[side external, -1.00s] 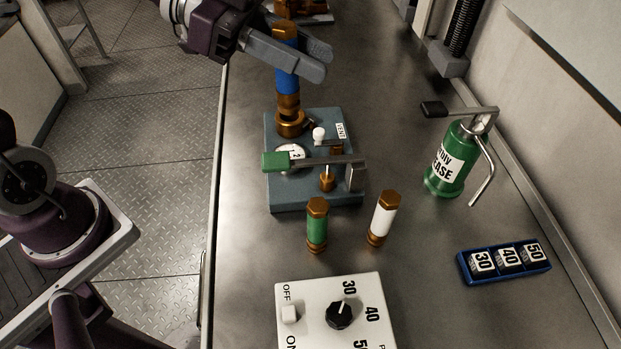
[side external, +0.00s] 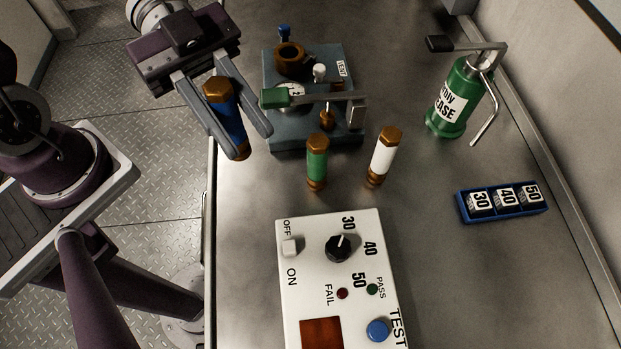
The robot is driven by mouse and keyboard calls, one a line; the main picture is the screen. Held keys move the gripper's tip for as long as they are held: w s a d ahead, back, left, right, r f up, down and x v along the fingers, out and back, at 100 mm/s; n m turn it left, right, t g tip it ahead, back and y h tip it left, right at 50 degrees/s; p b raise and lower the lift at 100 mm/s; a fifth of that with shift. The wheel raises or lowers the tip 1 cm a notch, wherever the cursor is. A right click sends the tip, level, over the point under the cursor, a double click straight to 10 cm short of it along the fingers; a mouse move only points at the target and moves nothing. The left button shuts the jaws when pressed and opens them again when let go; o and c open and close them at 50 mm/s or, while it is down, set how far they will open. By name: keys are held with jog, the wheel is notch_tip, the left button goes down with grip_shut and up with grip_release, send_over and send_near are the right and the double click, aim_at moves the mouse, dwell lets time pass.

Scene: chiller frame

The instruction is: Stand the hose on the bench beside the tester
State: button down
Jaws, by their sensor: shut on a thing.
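My gripper (side external: 228,143) is shut on a blue hose (side external: 231,122) with brass ends. The hose is held roughly upright at the left edge of the bench (side external: 420,250), to the left of the tester; whether its lower end touches the bench I cannot tell. The blue-grey tester base (side external: 290,137) carries a dial, a lever with a green handle (side external: 275,97) and an empty brass socket (side external: 289,58). A green hose (side external: 317,165) and a white hose (side external: 383,158) with brass ends stand upright on the bench in front of it.
A white control box (side external: 300,265) with a dial and TEST button lies in front. A green grease can (side external: 450,95) stands at the back right. A blue tray (side external: 510,212) holds number blocks 30, 40, 50. Bench between box and tray is clear.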

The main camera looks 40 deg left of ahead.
notch_tip(320, 180, down, 11)
jog(key=shift+f, duration=0.15)
jog(key=shift+f, duration=0.15)
jog(key=c, duration=1.1)
grip_release()
jog(key=v, duration=1.2)
jog(key=shift+w, duration=0.1)
